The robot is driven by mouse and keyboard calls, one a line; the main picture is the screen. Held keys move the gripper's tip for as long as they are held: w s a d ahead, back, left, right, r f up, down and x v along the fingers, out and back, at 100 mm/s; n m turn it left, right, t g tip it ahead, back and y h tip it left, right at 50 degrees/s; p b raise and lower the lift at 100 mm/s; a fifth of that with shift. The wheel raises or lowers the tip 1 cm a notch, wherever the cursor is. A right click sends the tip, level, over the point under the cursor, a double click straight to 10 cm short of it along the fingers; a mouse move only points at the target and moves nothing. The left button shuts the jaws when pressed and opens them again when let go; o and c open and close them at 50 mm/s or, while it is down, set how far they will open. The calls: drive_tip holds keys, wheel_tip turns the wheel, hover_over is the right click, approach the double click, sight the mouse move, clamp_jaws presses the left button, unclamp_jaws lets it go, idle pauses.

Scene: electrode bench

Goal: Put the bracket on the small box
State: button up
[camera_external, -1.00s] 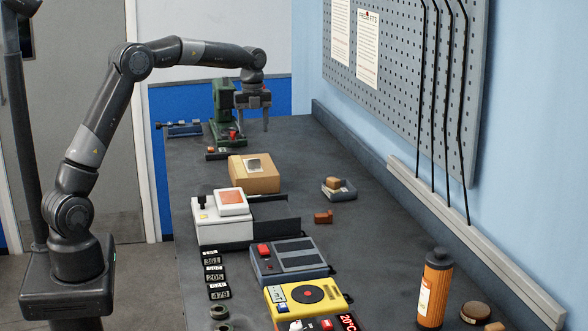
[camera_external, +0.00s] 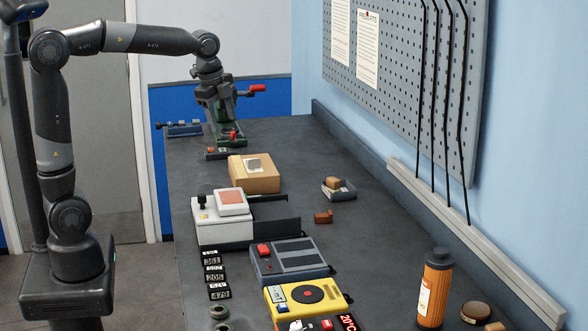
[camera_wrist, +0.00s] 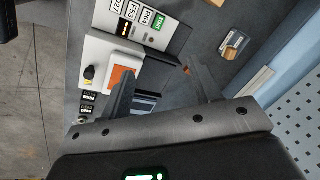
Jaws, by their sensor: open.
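A small reddish-brown, stepped piece that looks like the bracket (camera_external: 323,216) lies on the bench in the external view, right of the white device. A small brown bit, perhaps the same piece, shows beside my right finger in the wrist view. A tan cardboard box (camera_external: 254,182), the likely small box, stands behind the white device with a pale square on its top.
The green press (camera_external: 228,128) with a red handle stands at the far end. A grey tray (camera_external: 348,193) holds a tan block. The white device (camera_external: 222,230), a grey unit (camera_external: 290,259), a yellow unit (camera_external: 283,304) and an orange bottle (camera_external: 436,285) stand nearer. The bench is clear around the bracket.

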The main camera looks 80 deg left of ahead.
drive_tip(key=s+d+f+n+t, duration=0.1)
drive_tip(key=s+d+f+n, duration=0.2)
drive_tip(key=s, duration=0.7)
drive_tip(key=s+d+f+n+t+h, duration=0.1)
drive_tip(key=s+d+f+n+t, duration=0.1)
drive_tip(key=s+d+n, duration=0.4)
drive_tip(key=s+d+f, duration=0.1)
drive_tip(key=s+d, duration=0.1)
drive_tip(key=s, duration=0.2)
drive_tip(key=shift+d+n, duration=0.35)
drive_tip(key=shift+n, duration=0.05)
